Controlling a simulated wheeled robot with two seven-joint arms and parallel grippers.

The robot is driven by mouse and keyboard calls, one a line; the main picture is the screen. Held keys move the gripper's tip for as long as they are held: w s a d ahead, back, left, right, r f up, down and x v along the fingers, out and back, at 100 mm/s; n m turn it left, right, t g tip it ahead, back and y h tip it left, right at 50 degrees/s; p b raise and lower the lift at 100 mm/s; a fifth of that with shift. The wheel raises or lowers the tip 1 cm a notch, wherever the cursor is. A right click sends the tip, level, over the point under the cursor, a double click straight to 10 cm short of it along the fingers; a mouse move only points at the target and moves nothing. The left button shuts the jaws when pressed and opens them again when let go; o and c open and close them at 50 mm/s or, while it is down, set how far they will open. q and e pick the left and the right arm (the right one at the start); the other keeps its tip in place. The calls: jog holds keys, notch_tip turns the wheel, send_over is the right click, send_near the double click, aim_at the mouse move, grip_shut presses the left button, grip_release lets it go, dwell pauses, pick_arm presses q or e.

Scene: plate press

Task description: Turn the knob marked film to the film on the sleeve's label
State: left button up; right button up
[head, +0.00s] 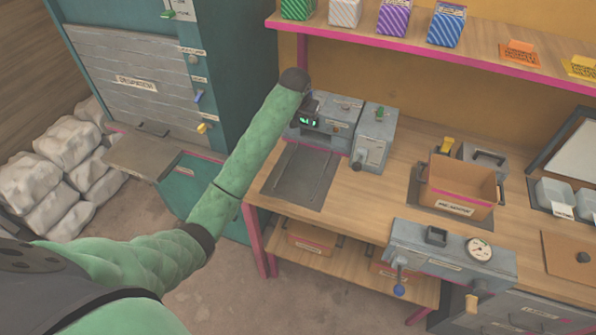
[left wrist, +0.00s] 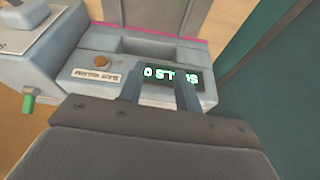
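My left gripper (head: 308,104) is over the front of a grey machine (head: 340,112) with a green-lit display (head: 308,121). In the left wrist view my left gripper (left wrist: 163,92) has its two fingers apart with nothing between them. They stand in front of the display (left wrist: 170,76) and hide part of its text. An orange round button (left wrist: 103,62) sits beside a small label (left wrist: 95,76) left of the display. I cannot make out a knob marked film or a labelled sleeve. My right gripper is not in view.
A second grey unit (head: 374,140) with a green-tipped lever stands right of the machine. A brown open box (head: 458,186) and a grey press with a gauge (head: 452,252) are further right. A shelf (head: 440,52) with patterned boxes runs above. A teal cabinet (head: 226,70) stands left.

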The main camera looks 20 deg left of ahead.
pick_arm(q)
jog(key=shift+m, duration=0.3)
jog(key=shift+s+d+f, duration=0.5)
jog(key=shift+s+f, duration=1.05)
jog(key=shift+s, duration=0.9)
jog(key=shift+s+d+f, duration=0.5)
jog(key=shift+s+f, duration=1)
jog(key=shift+s, duration=0.9)
jog(key=shift+s+d+f, duration=0.5)
jog(key=shift+s+f, duration=1.05)
jog(key=shift+s, duration=0.9)
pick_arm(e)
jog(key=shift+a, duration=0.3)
